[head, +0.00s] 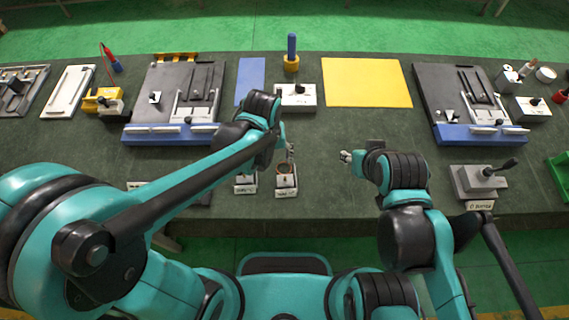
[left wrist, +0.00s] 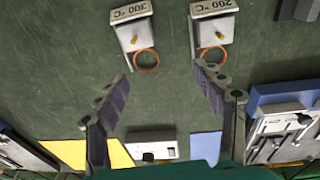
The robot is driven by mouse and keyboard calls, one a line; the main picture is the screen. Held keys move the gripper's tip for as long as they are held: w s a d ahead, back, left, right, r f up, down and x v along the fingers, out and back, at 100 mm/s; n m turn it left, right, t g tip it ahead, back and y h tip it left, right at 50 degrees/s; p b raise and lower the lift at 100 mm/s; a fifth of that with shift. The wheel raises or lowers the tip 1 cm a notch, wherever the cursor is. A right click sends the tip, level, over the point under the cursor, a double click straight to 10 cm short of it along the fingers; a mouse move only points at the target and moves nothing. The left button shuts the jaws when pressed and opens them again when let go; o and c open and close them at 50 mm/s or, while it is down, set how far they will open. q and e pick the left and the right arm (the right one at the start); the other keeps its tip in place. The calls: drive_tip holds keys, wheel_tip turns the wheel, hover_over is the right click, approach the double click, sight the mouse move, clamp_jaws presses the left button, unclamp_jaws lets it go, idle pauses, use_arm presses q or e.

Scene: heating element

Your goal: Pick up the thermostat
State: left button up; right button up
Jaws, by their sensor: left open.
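Two small grey labelled holders stand near the front edge of the table. The one marked 300 °C (left wrist: 133,24) is at the left in the left wrist view and bears a thermostat with a copper-coloured ring (left wrist: 146,61). In the head view the holders (head: 286,190) (head: 245,188) sit side by side. My left gripper (left wrist: 161,75) is open and empty, above the table; the 300 °C ring appears just beyond its fingertips. My right gripper (head: 345,157) is apart, to the right; its opening is unclear.
Behind the left gripper stand a white box (head: 297,97), a yellow mat (head: 366,83) and a blue mat (head: 250,80). Dark fixtures with blue front bars (head: 170,134) (head: 483,133) stand left and right. A grey lever device (head: 478,181) is at the front right. The table's middle right is clear.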

sight(285, 173)
use_arm(q)
drive_tip(key=d, duration=0.1)
drive_tip(key=d+p, duration=0.1)
drive_tip(key=d+f+g, duration=0.1)
drive_tip(key=shift+s+d+p, duration=0.15)
drive_tip(key=shift+s+p, duration=0.15)
drive_tip(key=shift+s, duration=0.05)
wheel_tip(285, 173, down, 8)
drive_tip(key=b, duration=0.3)
drive_tip(key=shift+w+d, duration=0.1)
drive_tip(key=shift+d, duration=0.05)
drive_tip(key=shift+r, duration=0.1)
drive_tip(key=shift+c, duration=0.9)
drive_tip(key=c, duration=1.1)
use_arm(e)
drive_tip(key=shift+s, duration=0.2)
